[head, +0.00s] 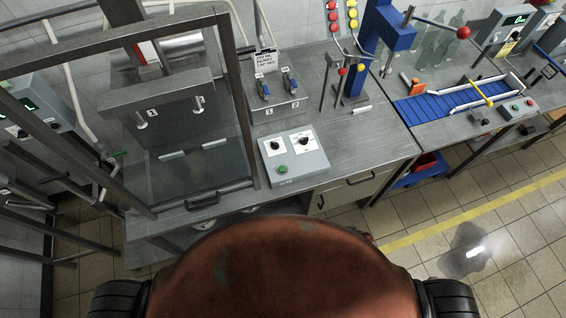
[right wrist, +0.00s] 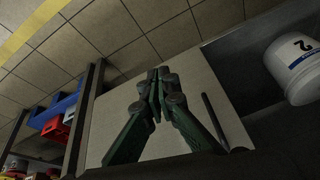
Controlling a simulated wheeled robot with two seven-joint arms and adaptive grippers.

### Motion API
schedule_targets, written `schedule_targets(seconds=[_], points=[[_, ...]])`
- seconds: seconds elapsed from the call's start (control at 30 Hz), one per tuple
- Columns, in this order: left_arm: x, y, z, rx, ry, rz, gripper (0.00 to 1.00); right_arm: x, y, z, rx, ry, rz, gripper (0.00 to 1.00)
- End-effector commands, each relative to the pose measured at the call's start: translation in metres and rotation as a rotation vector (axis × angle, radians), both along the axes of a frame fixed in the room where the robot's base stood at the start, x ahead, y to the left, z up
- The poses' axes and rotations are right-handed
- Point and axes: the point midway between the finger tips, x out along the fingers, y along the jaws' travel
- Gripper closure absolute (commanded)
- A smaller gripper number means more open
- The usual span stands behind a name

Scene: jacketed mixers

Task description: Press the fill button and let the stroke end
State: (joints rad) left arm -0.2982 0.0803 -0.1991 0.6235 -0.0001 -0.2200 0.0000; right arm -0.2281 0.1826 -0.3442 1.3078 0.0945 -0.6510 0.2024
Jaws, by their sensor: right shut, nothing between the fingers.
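A grey control box (head: 293,155) sits on the steel bench in the head view. It has a green button (head: 282,169) at its front left and two black knobs, the left one (head: 275,146) and the right one (head: 304,141), on pale plates. Nothing touches the box. Behind a framed clear guard, two nozzles marked 1 and 2 (head: 187,112) hang under a grey bar. My right gripper (right wrist: 157,95) shows only in the right wrist view, with its green fingers together and empty, in front of a pale cabinet panel. My left gripper is not in view.
A valve block (head: 278,109) with two blue-handled valves stands behind the control box. A blue press (head: 388,30) and a blue conveyor (head: 440,104) are to the right. The right wrist view shows a white bucket (right wrist: 292,70) and a black handle (right wrist: 213,122) near the gripper.

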Motion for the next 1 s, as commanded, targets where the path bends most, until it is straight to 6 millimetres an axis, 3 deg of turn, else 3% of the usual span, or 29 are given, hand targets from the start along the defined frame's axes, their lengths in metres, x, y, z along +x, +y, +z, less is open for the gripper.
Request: schedule_targets(seconds=[0.03, 0.2, 0.47, 0.6, 0.8, 1.0], points=[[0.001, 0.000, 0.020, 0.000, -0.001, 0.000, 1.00, 0.020, 0.008, 0.041, 0.014, -0.027, 0.004, 1.00], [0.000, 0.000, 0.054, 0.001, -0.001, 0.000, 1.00, 0.066, 0.041, 0.140, 0.067, -0.085, 0.015, 1.00], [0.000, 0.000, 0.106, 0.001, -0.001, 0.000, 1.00, 0.109, 0.098, 0.299, 0.164, -0.161, 0.053, 1.00], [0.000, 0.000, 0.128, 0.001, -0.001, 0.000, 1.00, 0.136, 0.150, 0.370, 0.250, -0.204, 0.101, 1.00], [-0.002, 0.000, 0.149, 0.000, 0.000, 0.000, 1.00, 0.171, 0.236, 0.433, 0.412, -0.209, 0.168, 1.00], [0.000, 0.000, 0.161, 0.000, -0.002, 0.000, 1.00, 0.178, 0.271, 0.457, 0.492, -0.160, 0.179, 1.00]])
